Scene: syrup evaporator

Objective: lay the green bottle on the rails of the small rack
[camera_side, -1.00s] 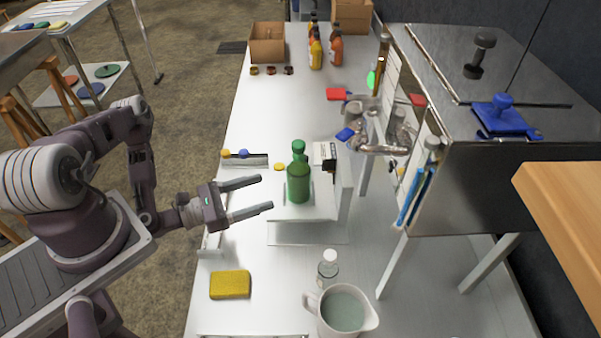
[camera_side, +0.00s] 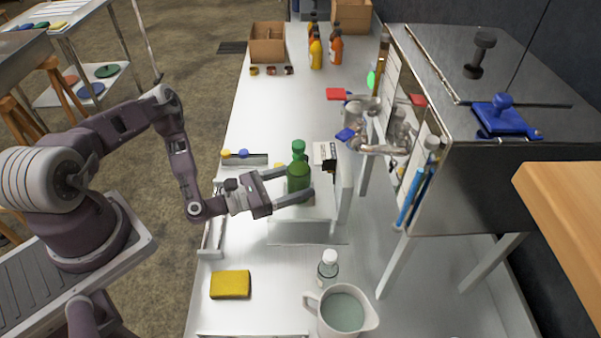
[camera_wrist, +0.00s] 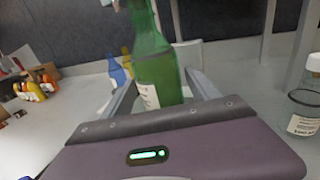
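The green bottle (camera_side: 298,177) stands upright on a low white stand (camera_side: 285,228) in the middle of the bench. My gripper (camera_side: 297,182) is level with it, with one finger on each side of the bottle's body. The fingers look open, with the bottle between them; whether either touches it is unclear. In the wrist view the bottle (camera_wrist: 158,70) rises between the two fingers, its cap cut off by the top edge. A low pale frame with rails (camera_side: 212,238), possibly the small rack, lies at the bench's left edge, partly behind my arm.
A yellow sponge (camera_side: 230,284), a clear bottle with a white cap (camera_side: 328,265) and a pitcher (camera_side: 342,311) stand at the near side. The steel evaporator (camera_side: 480,185) stands further right.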

